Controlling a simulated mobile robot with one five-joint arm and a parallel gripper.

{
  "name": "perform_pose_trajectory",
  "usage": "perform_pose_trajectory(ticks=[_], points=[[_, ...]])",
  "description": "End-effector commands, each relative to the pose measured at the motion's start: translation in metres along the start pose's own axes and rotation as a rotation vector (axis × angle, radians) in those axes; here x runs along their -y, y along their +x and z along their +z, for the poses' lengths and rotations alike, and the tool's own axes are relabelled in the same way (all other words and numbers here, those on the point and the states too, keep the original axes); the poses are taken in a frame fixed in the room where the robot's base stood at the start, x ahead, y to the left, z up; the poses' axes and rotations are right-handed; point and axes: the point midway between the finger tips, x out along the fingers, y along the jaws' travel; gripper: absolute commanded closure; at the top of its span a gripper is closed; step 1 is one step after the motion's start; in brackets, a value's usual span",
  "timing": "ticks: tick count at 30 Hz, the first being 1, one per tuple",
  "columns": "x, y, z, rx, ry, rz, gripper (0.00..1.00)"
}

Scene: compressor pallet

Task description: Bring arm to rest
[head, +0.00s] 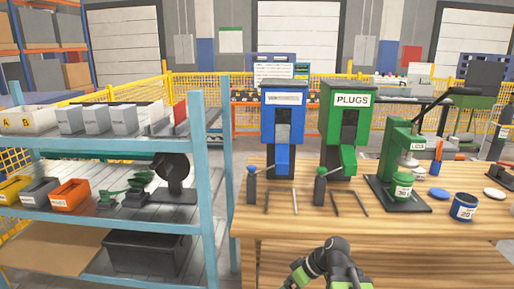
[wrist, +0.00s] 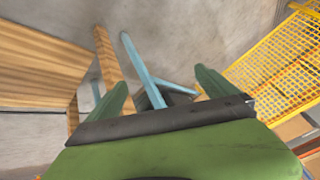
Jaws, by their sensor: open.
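My arm (head: 335,262) shows at the bottom of the head view, in front of the wooden workbench (head: 410,258). Its gripper end is low at the picture's lower edge and partly cut off. In the wrist view my gripper (wrist: 160,84) has its two green fingers spread apart with nothing between them. Past the fingers lie the grey floor and a pale blue frame leg (wrist: 143,65). The bench's wooden edge (wrist: 40,60) is at the left of the wrist view.
A blue shelf rack (head: 200,150) with bins stands at left. Yellow mesh fencing (wrist: 280,65) shows in the wrist view.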

Motion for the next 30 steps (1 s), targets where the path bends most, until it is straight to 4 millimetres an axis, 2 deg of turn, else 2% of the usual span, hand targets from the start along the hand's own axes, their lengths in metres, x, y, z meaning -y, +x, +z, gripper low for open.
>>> perform_pose_trajectory(ticks=[1, 4, 9, 12, 14, 15, 23, 30], points=[[0.009, 0.014, 0.007, 0.089, 0.044, 0.027, 0.03], [0.007, 0.023, 0.031, 0.242, 0.182, 0.132, 0.03], [-0.025, -0.001, 0.079, 0.388, 0.493, 0.383, 0.03], [-0.037, -0.016, 0.096, 0.413, 0.673, 0.514, 0.03], [-0.039, -0.018, 0.098, 0.395, 0.784, 0.553, 0.03], [-0.034, -0.027, 0.091, 0.383, 0.829, 0.562, 0.03], [-0.007, -0.093, 0.046, 0.383, 0.819, 0.557, 0.03], [0.019, -0.160, 0.002, 0.383, 0.818, 0.556, 0.03]])
